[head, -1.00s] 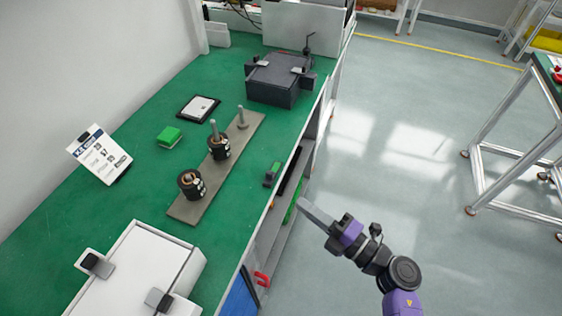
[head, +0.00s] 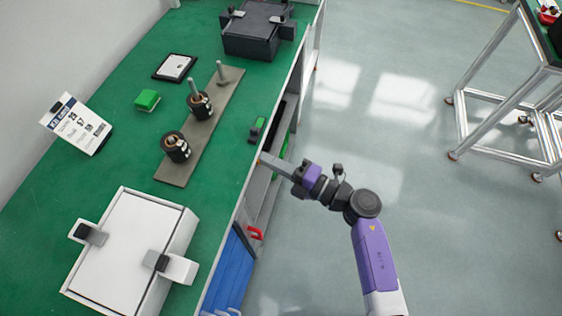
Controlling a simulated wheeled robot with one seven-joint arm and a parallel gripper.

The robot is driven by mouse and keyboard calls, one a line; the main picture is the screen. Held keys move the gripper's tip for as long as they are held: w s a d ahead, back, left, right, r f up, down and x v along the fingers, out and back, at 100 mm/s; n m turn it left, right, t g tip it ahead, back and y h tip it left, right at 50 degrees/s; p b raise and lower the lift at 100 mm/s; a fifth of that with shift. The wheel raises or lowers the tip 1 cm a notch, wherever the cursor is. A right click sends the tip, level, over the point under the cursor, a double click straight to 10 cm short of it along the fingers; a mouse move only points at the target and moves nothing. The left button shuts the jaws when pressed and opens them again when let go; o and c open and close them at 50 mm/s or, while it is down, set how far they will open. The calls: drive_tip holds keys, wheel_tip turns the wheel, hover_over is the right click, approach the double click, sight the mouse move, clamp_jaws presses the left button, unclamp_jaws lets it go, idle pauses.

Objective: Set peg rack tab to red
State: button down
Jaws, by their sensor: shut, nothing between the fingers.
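The peg rack (head: 214,116) is a long grey-brown board on the green bench top. It has several upright pegs, two of them carrying black spools (head: 175,147), while the far peg (head: 222,76) is bare. A small dark block with a green face (head: 257,129) sits near the bench edge, right of the rack; it looks like the tab, and I see no red on it. My gripper (head: 264,158) is shut and empty. Its tips point left at the bench's front edge, a little nearer to me than the tab block and apart from it.
A white box (head: 130,245) with dark latches stands at the near left, and a black case (head: 252,35) at the far end.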

sight(253, 158)
drive_tip(key=x, duration=0.5)
drive_tip(key=shift+a, duration=0.15)
drive_tip(key=w, duration=0.1)
drive_tip(key=w+d, duration=0.1)
drive_tip(key=shift+w+d, duration=0.2)
drive_tip(key=shift+w, duration=0.05)
drive_tip(key=shift+w+d, duration=0.2)
drive_tip(key=shift+w, duration=0.4)
drive_tip(key=shift+w, duration=0.1)
drive_tip(key=w+b, duration=0.1)
drive_tip(key=w+d+b, duration=0.1)
drive_tip(key=w, duration=0.1)
drive_tip(key=shift+w+d+f, duration=0.1)
drive_tip(key=shift+w+f, duration=0.05)
drive_tip(key=shift+w+d, duration=0.2)
drive_tip(key=shift+w, duration=0.25)
drive_tip(key=shift+r, duration=0.25)
